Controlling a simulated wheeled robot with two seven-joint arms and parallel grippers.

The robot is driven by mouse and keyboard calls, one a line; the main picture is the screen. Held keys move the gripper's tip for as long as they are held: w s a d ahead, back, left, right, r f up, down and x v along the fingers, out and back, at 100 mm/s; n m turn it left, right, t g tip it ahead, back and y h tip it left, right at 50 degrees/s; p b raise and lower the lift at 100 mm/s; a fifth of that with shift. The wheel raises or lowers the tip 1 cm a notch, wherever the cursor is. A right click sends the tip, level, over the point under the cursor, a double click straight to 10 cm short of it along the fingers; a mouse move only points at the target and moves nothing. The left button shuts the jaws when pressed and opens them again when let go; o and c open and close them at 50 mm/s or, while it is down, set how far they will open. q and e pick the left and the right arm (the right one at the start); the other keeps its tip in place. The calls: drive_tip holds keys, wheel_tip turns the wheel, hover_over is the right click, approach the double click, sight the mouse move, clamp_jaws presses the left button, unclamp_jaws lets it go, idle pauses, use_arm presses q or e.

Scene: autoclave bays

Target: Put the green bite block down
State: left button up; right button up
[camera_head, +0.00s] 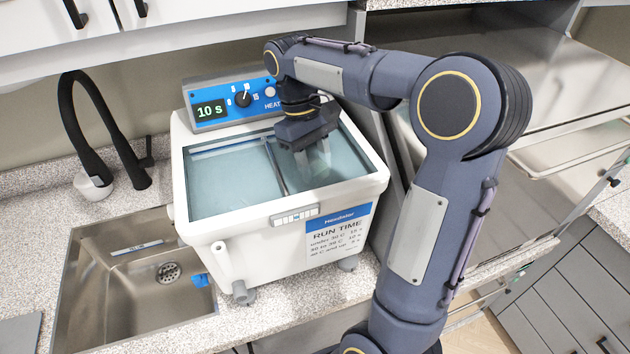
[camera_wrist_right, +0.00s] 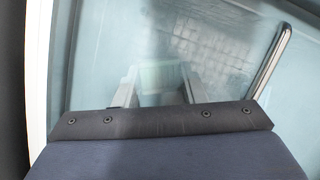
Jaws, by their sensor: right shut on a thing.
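The white bath (camera_head: 282,213) stands on the counter with a metal divider (camera_head: 277,165) between two pale blue compartments. My right gripper (camera_head: 318,158) reaches down into its right compartment. In the right wrist view the gripper's two fingers (camera_wrist_right: 160,88) are shut on the green bite block (camera_wrist_right: 160,76), which looks pale and blurred, seemingly through water. In the head view the block is hard to make out between the fingers. The bath floor below shows a grid pattern in the wrist view. My left gripper is not in view.
The control panel (camera_head: 212,111) at the bath's back reads 10 s. A run time label (camera_head: 338,235) is on its front. A steel sink (camera_head: 120,300) and black faucet (camera_head: 100,130) are to the left. The left compartment (camera_head: 228,180) looks empty.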

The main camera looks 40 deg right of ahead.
sight(315, 182)
wheel_tip(315, 182, down, 5)
drive_tip(key=shift+f, duration=0.2)
idle(0.3)
drive_tip(key=shift+f, duration=0.2)
drive_tip(key=o, duration=1)
drive_tip(key=shift+r, duration=0.15)
drive_tip(key=shift+v, duration=3.8)
